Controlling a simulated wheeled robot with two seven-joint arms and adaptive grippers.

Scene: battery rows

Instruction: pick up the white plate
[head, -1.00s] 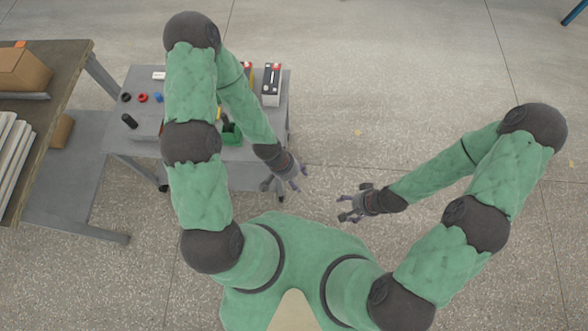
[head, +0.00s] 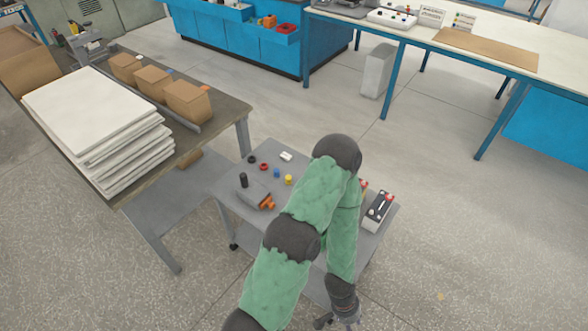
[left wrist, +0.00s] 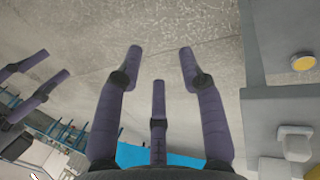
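A stack of several white plates (head: 95,115) lies on the brown-topped table at the left of the head view. The stack looks slightly uneven, with edges fanned at its near right side. My left gripper (head: 338,320) is at the bottom edge of the head view, far from the stack. In the left wrist view my left gripper (left wrist: 160,65) has its fingers spread with nothing between them. Purple fingers of my right gripper (left wrist: 40,85) show at the left of that view, apart and empty. The right gripper is out of the head view.
Cardboard boxes (head: 155,88) stand in a row behind the stack. A grey cart (head: 225,205) stands between my left arm and the table, bearing small coloured parts and a battery (head: 378,212). Blue benches are at the back. The floor at right is clear.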

